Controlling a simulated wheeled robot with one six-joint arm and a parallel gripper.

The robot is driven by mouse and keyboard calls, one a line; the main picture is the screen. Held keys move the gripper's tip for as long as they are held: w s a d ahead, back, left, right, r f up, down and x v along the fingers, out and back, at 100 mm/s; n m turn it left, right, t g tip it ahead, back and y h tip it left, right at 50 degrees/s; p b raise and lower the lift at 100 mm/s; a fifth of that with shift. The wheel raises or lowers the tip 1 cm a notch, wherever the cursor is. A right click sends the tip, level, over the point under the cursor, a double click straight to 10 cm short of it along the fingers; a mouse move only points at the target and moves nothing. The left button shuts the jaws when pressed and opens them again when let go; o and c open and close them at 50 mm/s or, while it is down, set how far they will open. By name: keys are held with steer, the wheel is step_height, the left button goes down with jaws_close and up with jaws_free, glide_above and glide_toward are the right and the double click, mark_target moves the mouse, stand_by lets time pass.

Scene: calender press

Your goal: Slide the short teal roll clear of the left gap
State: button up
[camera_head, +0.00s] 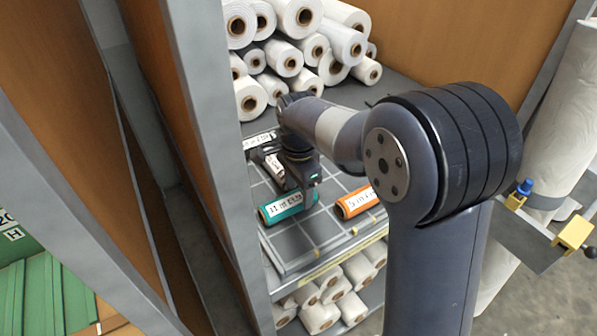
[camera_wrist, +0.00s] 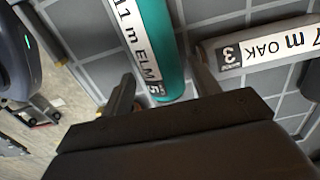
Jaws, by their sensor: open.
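The short teal roll (camera_head: 290,206) lies on the grey gridded shelf, left of the orange roll. Its label reads 11 m ELM. In the wrist view the teal roll (camera_wrist: 158,35) runs from the top edge down to between my two finger tips. My gripper (camera_head: 300,182) is over the far side of the roll; in the wrist view my gripper (camera_wrist: 163,72) is open, one finger on each side of the roll's end. Whether the fingers touch it, I cannot tell. No left gap can be clearly made out.
An orange roll (camera_head: 356,202) lies to the right. A pale roll labelled 7 m OAK (camera_wrist: 262,48) lies close beside my right finger. White rolls (camera_head: 302,17) are stacked behind. A grey upright post (camera_head: 215,150) stands left of the shelf.

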steer(key=shift+f, duration=1.15)
steer(key=shift+c, duration=0.5)
steer(key=c, duration=0.7)
steer(key=shift+w+d+r, duration=0.1)
steer(key=shift+w+d, duration=0.9)
steer(key=shift+d, duration=0.35)
steer(key=shift+w+d+f, duration=0.1)
steer(key=shift+w+d, duration=0.9)
steer(key=shift+d, duration=0.3)
steer(key=shift+w+d+r, duration=0.1)
steer(key=shift+w+d, duration=0.9)
steer(key=shift+d, duration=0.35)
steer(key=shift+w+d, duration=0.9)
steer(key=shift+d, duration=0.3)
steer(key=shift+w+d, duration=0.9)
steer(key=shift+d, duration=0.3)
steer(key=o, duration=1.1)
